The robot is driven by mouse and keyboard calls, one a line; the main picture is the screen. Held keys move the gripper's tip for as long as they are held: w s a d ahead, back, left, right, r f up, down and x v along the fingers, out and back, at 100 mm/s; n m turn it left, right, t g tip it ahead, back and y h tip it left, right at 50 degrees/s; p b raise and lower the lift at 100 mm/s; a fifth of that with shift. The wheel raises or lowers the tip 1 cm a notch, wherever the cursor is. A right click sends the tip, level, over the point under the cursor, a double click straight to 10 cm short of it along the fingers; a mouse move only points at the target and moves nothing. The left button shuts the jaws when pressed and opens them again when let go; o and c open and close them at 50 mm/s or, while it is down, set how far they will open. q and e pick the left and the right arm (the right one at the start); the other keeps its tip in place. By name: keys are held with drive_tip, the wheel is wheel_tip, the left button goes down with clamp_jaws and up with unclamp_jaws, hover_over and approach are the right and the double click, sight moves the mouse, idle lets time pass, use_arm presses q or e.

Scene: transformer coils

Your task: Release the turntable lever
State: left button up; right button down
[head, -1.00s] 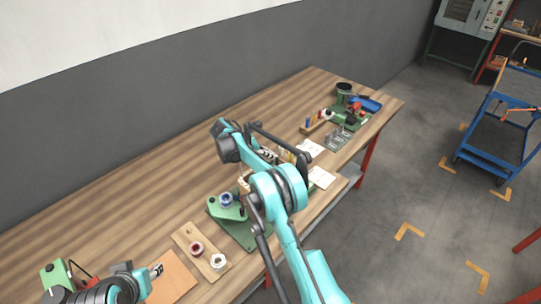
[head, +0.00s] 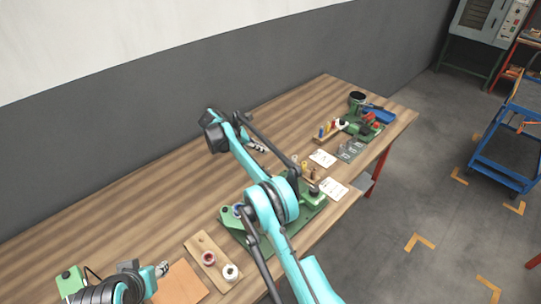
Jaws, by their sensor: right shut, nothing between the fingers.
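A green fixture (head: 232,220) with a flat base stands near the front edge of the workbench, and my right arm crosses in front of it. I cannot make out the turntable lever, which may be hidden behind my arm. My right gripper (head: 259,147) is shut and empty over bare wood behind the fixture, apart from it. My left gripper (head: 163,268) is low at the left, beside an orange-brown mat; its fingers are too small to judge.
A wooden board (head: 201,245) with a red spool and a white spool lies left of the fixture. The bench's back left is clear.

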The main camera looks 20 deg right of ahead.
drive_tip(key=shift+w+a+r, duration=0.6)
drive_tip(key=shift+a+r, duration=0.1)
drive_tip(key=shift+r, duration=0.1)
